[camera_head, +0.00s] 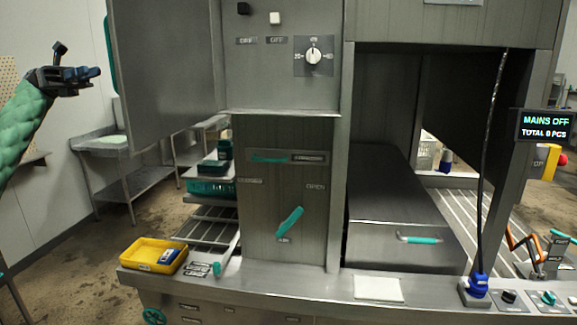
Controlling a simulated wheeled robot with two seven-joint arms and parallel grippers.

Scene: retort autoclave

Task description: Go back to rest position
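My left gripper (92,73) is raised at the upper left, at the end of my green-sleeved arm. It points right, towards the open grey door of the machine (165,75), and appears apart from it. Its dark fingers are seen nearly edge-on, so their gap does not show clearly. I see no object hanging from it. My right gripper is not in view.
The steel machine has a knob (313,56), a teal lever (290,221) and a drawer-like box with a teal handle (419,239). A yellow tray (153,256) sits on the front ledge. A black cable (487,150) hangs at right. A display (546,126) reads MAINS OFF.

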